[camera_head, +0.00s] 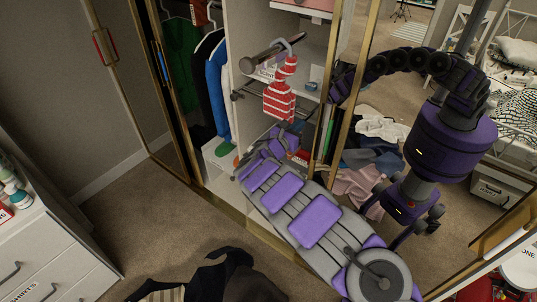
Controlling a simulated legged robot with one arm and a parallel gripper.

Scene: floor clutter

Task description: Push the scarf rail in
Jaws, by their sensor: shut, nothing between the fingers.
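The scarf rail (273,53) is a brownish-grey bar with a round end. It sticks out of the open wardrobe bay at upper middle, toward the left. My purple-and-grey arm reaches from the lower right up toward the bay. My gripper (268,146) is at its far end, low in the bay, below the scarf and apart from the rail in the picture. It looks shut and empty; its fingertips are small and partly lost against the shelf clutter.
Hanging clothes (216,85) fill the left bay. A gold-framed mirror door (385,95) stands right of the bay and reflects the room. A white drawer unit (45,250) is at lower left.

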